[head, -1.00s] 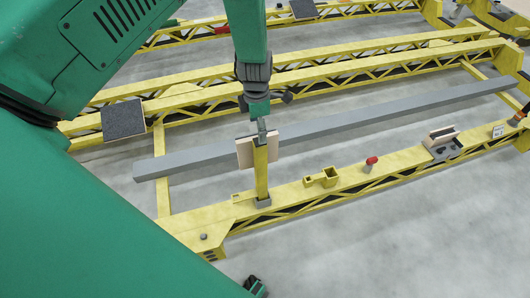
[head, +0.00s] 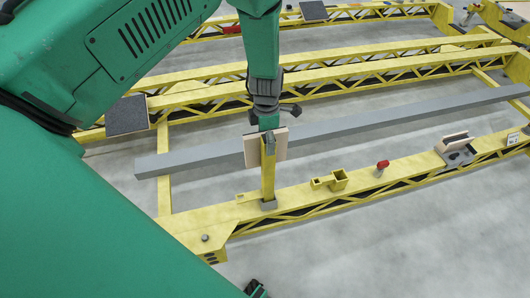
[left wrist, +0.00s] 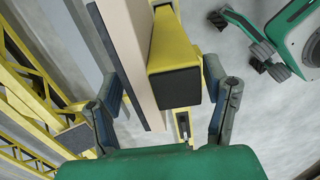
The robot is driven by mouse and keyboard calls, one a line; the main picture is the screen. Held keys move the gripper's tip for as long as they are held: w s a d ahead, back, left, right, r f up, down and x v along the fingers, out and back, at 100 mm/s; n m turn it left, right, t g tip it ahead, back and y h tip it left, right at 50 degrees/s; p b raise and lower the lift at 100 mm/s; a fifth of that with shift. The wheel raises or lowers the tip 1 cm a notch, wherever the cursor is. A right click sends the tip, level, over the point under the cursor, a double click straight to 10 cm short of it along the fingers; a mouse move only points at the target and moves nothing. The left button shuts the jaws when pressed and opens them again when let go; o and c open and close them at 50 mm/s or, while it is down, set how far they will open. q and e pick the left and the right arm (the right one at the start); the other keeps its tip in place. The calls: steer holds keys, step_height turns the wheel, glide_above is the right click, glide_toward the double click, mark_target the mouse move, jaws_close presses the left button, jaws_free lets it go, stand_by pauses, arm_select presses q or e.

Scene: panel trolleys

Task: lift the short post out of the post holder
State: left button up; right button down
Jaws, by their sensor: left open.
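The short post (head: 268,178) is yellow and stands upright in the grey post holder (head: 268,204) on the near yellow beam. A pale board (head: 252,153) sits against its upper part. In the left wrist view the post's dark end (left wrist: 175,88) faces the camera, with the board (left wrist: 138,70) along its left side. My left gripper (head: 268,138) is at the post's top. Its fingers are open, one on each side of the post and board (left wrist: 165,105). A green and dark part of mine (left wrist: 262,45), possibly the right gripper, shows at the upper right.
A long grey bar (head: 350,127) lies behind the post across the trolley. On the near beam to the right are a yellow square socket (head: 338,181), a red-topped peg (head: 382,168) and a grey cradle (head: 456,150). The floor in front is clear.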

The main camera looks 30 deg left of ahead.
arm_select(q)
steer(key=c, duration=1.1)
steer(key=shift+d, duration=0.15)
steer(key=shift+c, duration=1.3)
steer(key=shift+w+d+r, duration=0.1)
steer(key=shift+d+r, duration=0.2)
steer(key=shift+a+r+p, duration=0.4)
steer(key=shift+p, duration=0.2)
steer(key=shift+d+r, duration=0.1)
steer(key=shift+r, duration=0.15)
steer(key=shift+d+r+p, duration=0.2)
steer(key=shift+p, duration=0.1)
arm_select(e)
steer(key=shift+d+r, duration=0.3)
steer(key=shift+r, duration=0.55)
arm_select(q)
steer(key=shift+a, duration=0.15)
arm_select(e)
steer(key=shift+a+r, duration=0.1)
steer(key=shift+a, duration=0.05)
